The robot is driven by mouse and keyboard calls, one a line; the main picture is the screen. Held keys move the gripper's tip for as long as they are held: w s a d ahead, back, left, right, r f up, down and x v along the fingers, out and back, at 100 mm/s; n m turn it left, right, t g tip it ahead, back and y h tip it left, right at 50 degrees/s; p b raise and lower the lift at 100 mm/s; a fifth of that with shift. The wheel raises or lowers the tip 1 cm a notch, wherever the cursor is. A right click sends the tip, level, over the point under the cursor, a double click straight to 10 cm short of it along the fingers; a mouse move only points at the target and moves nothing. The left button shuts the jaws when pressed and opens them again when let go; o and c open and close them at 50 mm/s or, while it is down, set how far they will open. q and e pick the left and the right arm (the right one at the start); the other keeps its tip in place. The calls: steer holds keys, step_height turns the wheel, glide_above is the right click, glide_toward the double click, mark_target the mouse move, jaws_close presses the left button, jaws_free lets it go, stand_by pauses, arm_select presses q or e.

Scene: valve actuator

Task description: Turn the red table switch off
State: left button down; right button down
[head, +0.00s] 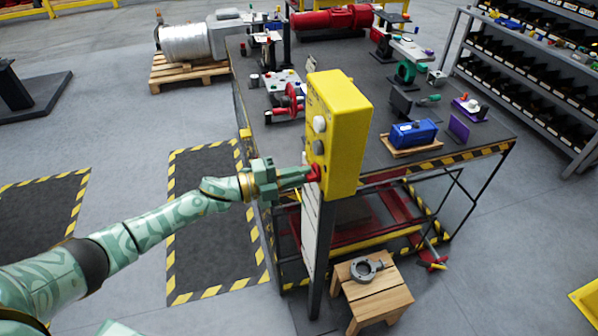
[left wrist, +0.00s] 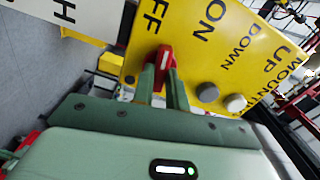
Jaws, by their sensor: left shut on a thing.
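The red switch (head: 315,173) is on the side face of a yellow control box (head: 343,125), low down on that face. It also shows in the left wrist view (left wrist: 166,60) as a red handle with a white mark. My left gripper (head: 308,174) is shut on the red switch, with one green finger on each side of it. In the left wrist view the letters "FF" are by the handle's upper left and "ON" is to its right. The fingers hide the lower part of the handle. My right gripper is not in view.
Two round buttons, one grey (left wrist: 207,92) and one white (left wrist: 236,103), sit beside the switch on the same face. The box stands on a post at the corner of a dark workbench (head: 470,140) with parts on it. A wooden stool (head: 375,299) stands below.

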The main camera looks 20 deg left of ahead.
arm_select(q)
steer(key=shift+f+n+p, duration=0.1)
steer(key=shift+n+p, duration=1.1)
steer(key=shift+n, duration=2.3)
steer(key=c, duration=1.4)
jaws_free()
steer(key=b+v, duration=0.3)
steer(key=v, duration=1.3)
steer(key=shift+a, duration=0.2)
